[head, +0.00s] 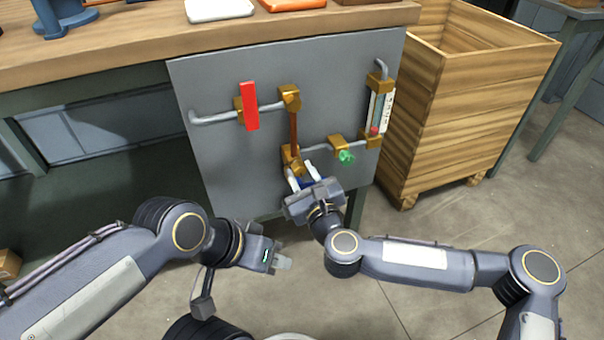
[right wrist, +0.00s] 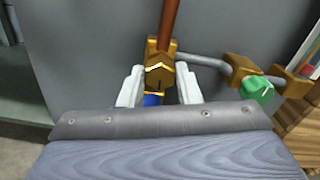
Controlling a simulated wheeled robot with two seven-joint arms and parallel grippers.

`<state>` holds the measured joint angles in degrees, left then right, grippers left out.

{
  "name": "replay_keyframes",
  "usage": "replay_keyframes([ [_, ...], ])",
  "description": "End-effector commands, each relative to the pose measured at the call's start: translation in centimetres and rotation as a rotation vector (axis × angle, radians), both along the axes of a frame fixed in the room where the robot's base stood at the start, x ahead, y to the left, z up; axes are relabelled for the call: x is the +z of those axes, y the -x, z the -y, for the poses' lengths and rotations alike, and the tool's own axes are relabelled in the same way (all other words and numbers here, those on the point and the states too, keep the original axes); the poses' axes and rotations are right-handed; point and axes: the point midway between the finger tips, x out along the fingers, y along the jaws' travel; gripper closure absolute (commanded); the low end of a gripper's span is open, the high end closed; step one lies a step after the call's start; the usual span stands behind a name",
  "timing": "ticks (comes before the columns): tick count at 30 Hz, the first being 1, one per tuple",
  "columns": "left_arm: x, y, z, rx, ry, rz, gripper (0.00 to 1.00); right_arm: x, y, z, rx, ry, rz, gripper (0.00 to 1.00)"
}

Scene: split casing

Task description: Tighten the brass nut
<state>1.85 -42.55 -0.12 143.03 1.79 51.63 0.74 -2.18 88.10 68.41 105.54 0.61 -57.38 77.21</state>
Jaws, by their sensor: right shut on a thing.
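The brass nut (right wrist: 159,77) is at the lower end of a copper pipe (head: 294,130), low on a grey upright panel. In the right wrist view it sits between the two pale fingers of my right gripper (right wrist: 159,90), which is shut on it. In the head view my right gripper (head: 303,178) reaches up to the same fitting and partly hides the nut. A blue part (right wrist: 152,100) shows just below the nut, between the fingers. My left gripper (head: 283,262) hangs in front of and below the panel, away from the fittings; its finger gap is not clear.
The grey panel (head: 220,85) carries a red lever (head: 249,106), a green knob (head: 346,157), also in the right wrist view (right wrist: 257,88), and a gauge tube (head: 379,108). A wooden crate (head: 450,110) stands right of it. A workbench top (head: 130,45) runs above. Open floor lies below.

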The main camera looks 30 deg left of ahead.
Motion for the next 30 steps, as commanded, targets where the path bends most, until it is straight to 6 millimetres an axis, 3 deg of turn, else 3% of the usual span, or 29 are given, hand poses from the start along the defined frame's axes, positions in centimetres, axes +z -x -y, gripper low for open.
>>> replay_keyframes([
  [21, -0.01, 0.0, 0.0, 0.0, 0.0, 0.0, 0.78, -0.22, -0.08, 0.07, -0.002, -0.044, -0.058, 0.92],
  [22, -0.01, 0.0, 0.0, 0.0, 0.0, 0.0, 0.78, -0.23, -0.07, 0.06, -0.002, -0.044, -0.058, 0.66],
  [26, -0.01, 0.0, 0.0, 0.0, 0.0, 0.0, 0.78, -0.18, -0.05, 0.05, -0.002, -0.045, -0.058, 0.49],
  [30, 0.0, 0.0, 0.0, 0.0, 0.0, 0.0, 0.78, -0.12, -0.02, 0.02, 0.0, -0.045, -0.056, 0.48],
])
